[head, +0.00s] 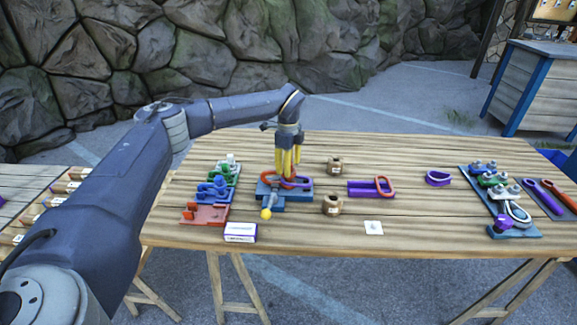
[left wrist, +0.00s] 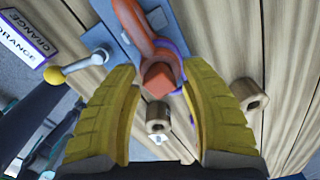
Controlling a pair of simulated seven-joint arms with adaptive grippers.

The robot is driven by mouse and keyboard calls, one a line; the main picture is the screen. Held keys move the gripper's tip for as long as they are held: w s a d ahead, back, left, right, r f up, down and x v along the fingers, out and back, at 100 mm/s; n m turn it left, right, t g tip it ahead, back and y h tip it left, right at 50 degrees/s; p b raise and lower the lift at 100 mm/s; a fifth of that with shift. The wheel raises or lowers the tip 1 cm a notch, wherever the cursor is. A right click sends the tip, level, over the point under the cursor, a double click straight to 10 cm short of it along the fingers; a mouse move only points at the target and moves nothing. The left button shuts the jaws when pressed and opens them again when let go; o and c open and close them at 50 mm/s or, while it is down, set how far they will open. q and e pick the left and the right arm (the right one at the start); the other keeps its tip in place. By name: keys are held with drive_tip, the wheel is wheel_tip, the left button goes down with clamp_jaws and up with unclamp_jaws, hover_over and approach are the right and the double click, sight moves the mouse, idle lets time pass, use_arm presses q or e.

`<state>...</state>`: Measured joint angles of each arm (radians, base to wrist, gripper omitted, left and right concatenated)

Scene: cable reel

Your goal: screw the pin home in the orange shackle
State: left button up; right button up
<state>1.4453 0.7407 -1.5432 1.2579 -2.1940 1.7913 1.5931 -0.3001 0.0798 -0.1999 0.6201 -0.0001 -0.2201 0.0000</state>
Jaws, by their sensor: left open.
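The orange shackle (head: 299,181) sits in a blue clamp fixture (head: 297,195) left of the table's middle. The fixture has a lever with a yellow ball (head: 266,213). In the left wrist view, the shackle (left wrist: 130,18) runs down to an orange block-like end (left wrist: 158,79), which looks like the pin's head. My left gripper (head: 287,174) points down over the shackle, its yellow fingers open. In the left wrist view, the pin end lies between the fingertips with gaps showing on both sides. How deep the pin sits is hidden. My right gripper is not in view.
Two brown blocks with holes (head: 334,165) (head: 332,205) stand right of the fixture. A purple tray (head: 358,189) holds a red-orange link. Coloured stands (head: 206,214) are at left, a labelled box (head: 240,232) in front. A shackle board (head: 513,231) is at right; the front middle is mostly clear.

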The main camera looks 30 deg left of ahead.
use_arm(q)
drive_tip(key=shift+r, duration=0.15)
drive_tip(key=shift+r, duration=2.05)
drive_tip(key=n, duration=0.6)
drive_tip(key=shift+n, duration=0.3)
drive_tip(key=shift+f, duration=0.2)
drive_tip(key=shift+f, duration=2)
drive_tip(key=shift+c, duration=0.4)
